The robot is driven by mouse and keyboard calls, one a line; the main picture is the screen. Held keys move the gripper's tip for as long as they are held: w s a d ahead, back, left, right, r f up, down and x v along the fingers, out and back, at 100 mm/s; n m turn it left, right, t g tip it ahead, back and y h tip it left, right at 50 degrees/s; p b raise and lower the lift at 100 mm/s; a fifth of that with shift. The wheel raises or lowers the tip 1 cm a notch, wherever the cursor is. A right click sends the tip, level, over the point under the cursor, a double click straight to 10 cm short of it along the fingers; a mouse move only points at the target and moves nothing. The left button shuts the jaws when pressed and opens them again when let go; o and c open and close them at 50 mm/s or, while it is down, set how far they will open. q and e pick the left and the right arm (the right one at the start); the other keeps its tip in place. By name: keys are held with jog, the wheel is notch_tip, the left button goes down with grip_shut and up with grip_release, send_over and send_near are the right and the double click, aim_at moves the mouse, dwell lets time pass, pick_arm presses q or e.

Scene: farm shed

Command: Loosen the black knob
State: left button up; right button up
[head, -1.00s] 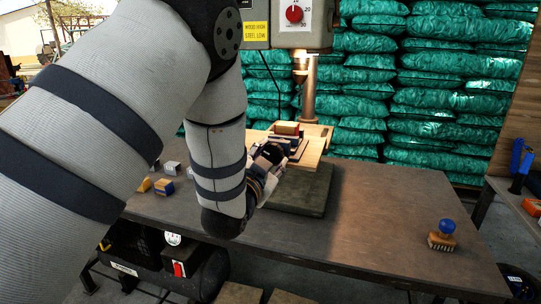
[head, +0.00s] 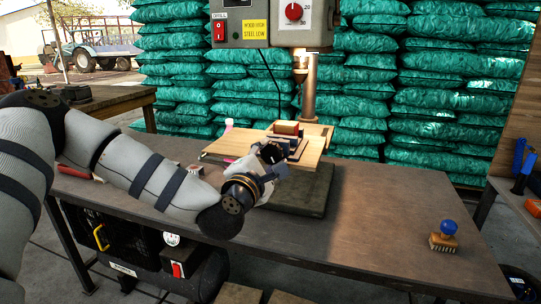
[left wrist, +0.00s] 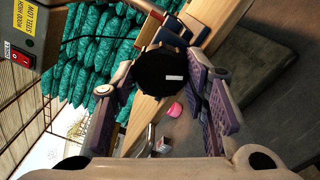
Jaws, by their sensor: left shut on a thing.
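The black knob (left wrist: 160,75) is a dark, many-sided knob with a small white mark, in the middle of the left wrist view. My left gripper (left wrist: 165,68) has its fingers on both sides of the knob and is shut on it. In the head view my left gripper (head: 272,160) is at the front of the drill press table, and it mostly hides the knob. Behind it, a vise-like fixture (head: 297,145) with a reddish block (head: 286,128) sits on a light wooden board (head: 222,147). My right gripper is not in view.
The drill press head (head: 265,22) and column (head: 309,90) rise behind the board. A blue-knobbed brush (head: 444,237) stands on the bench (head: 390,215) at the right. The bench between is clear. Green sacks (head: 440,75) are stacked behind.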

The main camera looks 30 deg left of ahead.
pick_arm(q)
jog(key=o, duration=1.3)
